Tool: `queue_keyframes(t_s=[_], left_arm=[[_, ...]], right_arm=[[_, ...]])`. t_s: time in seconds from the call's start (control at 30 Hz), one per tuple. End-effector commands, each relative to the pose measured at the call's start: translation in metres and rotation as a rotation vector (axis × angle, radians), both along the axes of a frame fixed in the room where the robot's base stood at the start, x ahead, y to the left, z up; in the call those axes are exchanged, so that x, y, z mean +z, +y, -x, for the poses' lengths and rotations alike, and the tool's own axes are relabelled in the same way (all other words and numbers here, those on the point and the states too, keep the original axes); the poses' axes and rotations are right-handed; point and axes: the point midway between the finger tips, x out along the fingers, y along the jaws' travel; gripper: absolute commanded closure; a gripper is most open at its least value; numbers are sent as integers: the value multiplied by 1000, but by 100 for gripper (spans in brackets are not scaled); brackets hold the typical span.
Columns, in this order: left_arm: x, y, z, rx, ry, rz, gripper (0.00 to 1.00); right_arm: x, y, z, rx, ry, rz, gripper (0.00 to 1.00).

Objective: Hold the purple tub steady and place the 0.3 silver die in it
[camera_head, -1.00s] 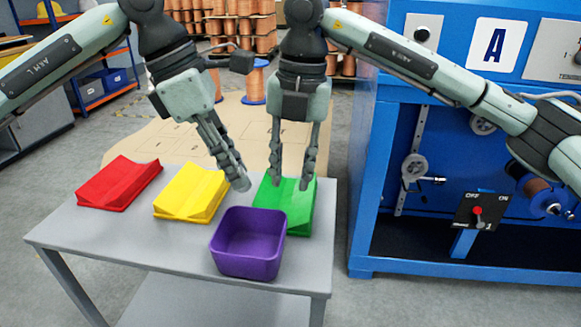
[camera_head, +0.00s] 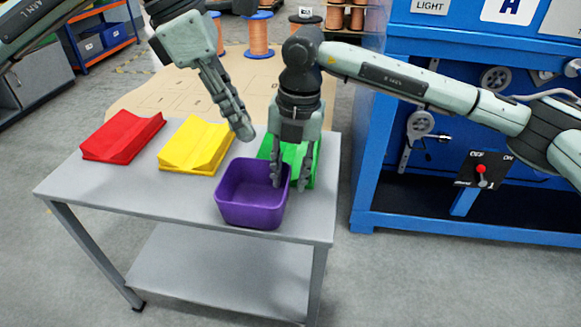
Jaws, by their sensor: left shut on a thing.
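The purple tub (camera_head: 248,214) stands upright near the front right edge of the grey table. My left gripper (camera_head: 246,132) is shut just above and behind the tub's back rim. The 0.3 silver die is too small or hidden between its fingertips to make out. My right gripper (camera_head: 289,184) points straight down with its fingers apart at the tub's right wall. One finger is at the inner side of the wall and the other is outside it. I see a gap between the fingers.
On the grey table (camera_head: 90,188) are a red block (camera_head: 122,136), a yellow block (camera_head: 196,146) and a green block (camera_head: 310,165) behind the tub. The blue machine (camera_head: 460,225) stands to the right. The table's front left is clear.

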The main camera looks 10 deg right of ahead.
Motion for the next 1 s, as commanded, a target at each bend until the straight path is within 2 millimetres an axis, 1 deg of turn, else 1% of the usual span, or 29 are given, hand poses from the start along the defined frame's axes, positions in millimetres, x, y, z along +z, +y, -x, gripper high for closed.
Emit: queue_keyframes(t_s=[0.1,0.13,0.33,0.67,1.0], left_arm=[[0,0,0,0,-1,1,100],[0,0,0,0,-1,1,100],[0,0,0,0,-1,1,100],[-1,0,0,0,0,1,100],[-23,0,0,1,1,0,100]], right_arm=[[0,0,0,0,0,0,72],[0,0,0,0,0,0,75],[0,0,0,0,0,0,100],[1,0,0,0,0,-1,100],[1,0,0,0,0,-1,100]])
